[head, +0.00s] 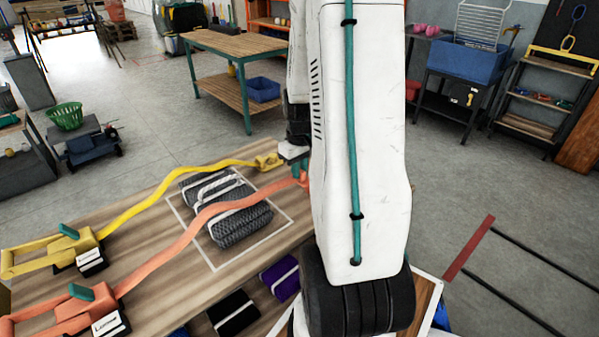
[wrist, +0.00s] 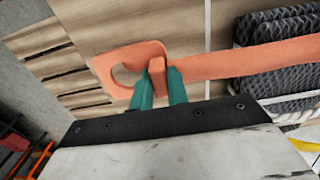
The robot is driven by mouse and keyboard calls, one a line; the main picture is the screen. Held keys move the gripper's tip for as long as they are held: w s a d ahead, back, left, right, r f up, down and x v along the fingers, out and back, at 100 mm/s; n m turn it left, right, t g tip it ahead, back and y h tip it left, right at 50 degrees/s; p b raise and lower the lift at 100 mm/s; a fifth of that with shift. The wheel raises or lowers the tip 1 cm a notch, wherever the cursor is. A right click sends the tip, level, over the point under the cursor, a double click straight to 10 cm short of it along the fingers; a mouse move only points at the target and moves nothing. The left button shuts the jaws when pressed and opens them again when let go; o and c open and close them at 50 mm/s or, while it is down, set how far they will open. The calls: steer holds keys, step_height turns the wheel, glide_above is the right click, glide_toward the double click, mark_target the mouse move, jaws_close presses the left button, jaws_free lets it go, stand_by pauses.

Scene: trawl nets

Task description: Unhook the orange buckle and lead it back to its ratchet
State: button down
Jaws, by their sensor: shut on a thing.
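The orange buckle (wrist: 122,68) shows in the wrist view as a flat loop with a hole, its narrow neck between my green fingertips. My gripper (wrist: 158,84) is shut on that neck. The orange strap (wrist: 250,60) runs from the buckle to the right in the wrist view. In the head view the orange strap (head: 190,232) runs across the rolled net to the orange ratchet (head: 85,312) at the lower left. My gripper (head: 294,158) is partly hidden behind my arm there. Whether the buckle touches a hook or slot is hidden.
A yellow strap (head: 150,200) lies alongside, from a yellow ratchet (head: 50,252) to a yellow buckle (head: 268,161). Grey rolled netting (head: 240,226) lies inside a white outline on the wooden table (head: 150,285). Dark slots (wrist: 62,75) show in the wood near the buckle.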

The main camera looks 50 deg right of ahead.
step_height(320, 180, up, 8)
steer(key=shift+f, duration=0.1)
steer(key=shift+a+r, duration=0.15)
steer(key=shift+r, duration=0.25)
steer(key=w+a, duration=0.3)
steer(key=a, duration=1.1)
steer(key=w+a, duration=0.4)
steer(key=a, duration=1)
steer(key=w+a, duration=0.3)
steer(key=a, duration=1.1)
steer(key=shift+w+a+f, duration=0.1)
steer(key=shift+a+f, duration=0.05)
steer(key=shift+f, duration=2.25)
steer(key=shift+w+a+f, duration=0.1)
steer(key=shift+a+f, duration=0.05)
steer(key=shift+f, duration=2.3)
steer(key=shift+a+f, duration=0.15)
steer(key=shift+f, duration=2.25)
steer(key=c, duration=1.3)
jaws_free()
